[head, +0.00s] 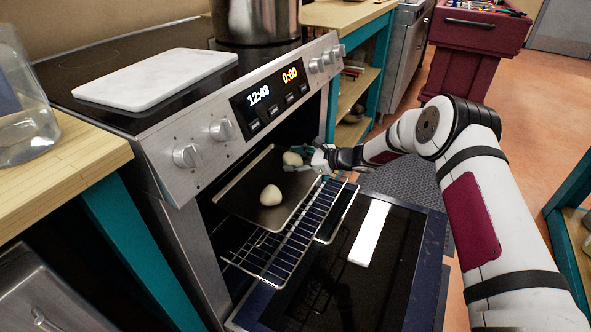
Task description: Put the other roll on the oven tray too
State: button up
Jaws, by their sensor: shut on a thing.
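One pale roll (270,195) lies on the dark oven tray (241,192), near its middle. The tray sits on a wire rack in the open oven. A second pale roll (292,159) is in my gripper (297,155), which reaches in from the right and is shut on it. This roll is at the tray's far right part, in the oven opening. I cannot tell whether it touches the tray. The fingers partly hide it.
The oven door (340,275) is folded down, with a white strip (369,233) on it. The wire rack (285,245) juts out past the tray. The control panel (270,97) is just above the opening. A white board (157,78) and a metal pot (255,22) are on the stovetop.

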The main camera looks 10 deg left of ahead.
jog(key=shift+f+b, duration=0.55)
jog(key=shift+f, duration=0.95)
jog(key=shift+f, duration=0.2)
jog(key=o, duration=1.1)
jog(key=shift+r, duration=0.2)
jog(key=p+v, duration=0.3)
jog(key=v, duration=0.9)
jog(key=shift+s+f, duration=0.1)
jog(key=shift+s, duration=0.05)
